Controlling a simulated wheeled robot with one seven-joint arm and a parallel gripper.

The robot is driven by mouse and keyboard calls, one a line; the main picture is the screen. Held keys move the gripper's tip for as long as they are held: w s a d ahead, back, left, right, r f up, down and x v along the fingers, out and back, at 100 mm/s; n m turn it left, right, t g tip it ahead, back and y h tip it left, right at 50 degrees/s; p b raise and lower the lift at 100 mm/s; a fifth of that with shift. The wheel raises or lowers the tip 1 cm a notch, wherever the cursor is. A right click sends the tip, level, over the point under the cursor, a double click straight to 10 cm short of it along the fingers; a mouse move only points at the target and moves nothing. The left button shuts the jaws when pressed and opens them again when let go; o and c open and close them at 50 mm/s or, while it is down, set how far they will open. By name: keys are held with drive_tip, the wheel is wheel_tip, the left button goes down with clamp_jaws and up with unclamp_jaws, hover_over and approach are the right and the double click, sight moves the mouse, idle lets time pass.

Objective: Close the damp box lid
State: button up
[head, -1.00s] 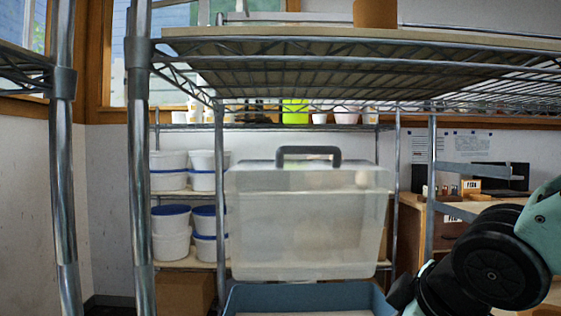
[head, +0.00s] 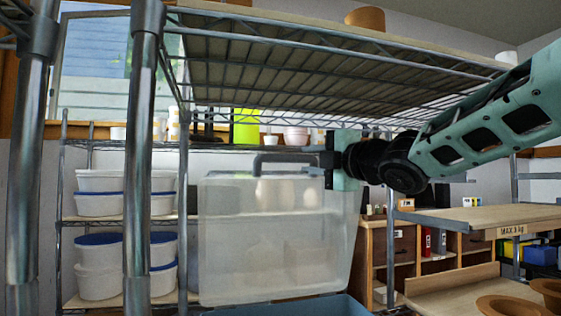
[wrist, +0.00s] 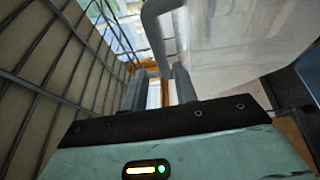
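The damp box lid (head: 275,235) is a translucent panel standing upright at the open blue-grey box (head: 300,307), whose rim shows at the bottom of the head view. A dark handle (head: 285,157) sits on its top edge. My gripper (head: 325,160) is at the right end of this handle and hides that end. In the wrist view the gripper (wrist: 160,85) shows two fingers with a gap between them. The handle (wrist: 158,38) comes down close to the fingertips. Contact cannot be told. The lid (wrist: 230,50) fills the upper right there.
A wire shelf (head: 330,70) is close above the gripper and lid. Metal posts (head: 140,160) stand at left. White tubs (head: 100,195) sit on a rack behind. At right are a wooden shelf (head: 480,220) and bowls (head: 505,305).

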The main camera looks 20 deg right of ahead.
sight(290, 159)
drive_tip(key=p+x, duration=0.1)
drive_tip(key=x, duration=0.9)
drive_tip(key=shift+w, duration=0.25)
clamp_jaws()
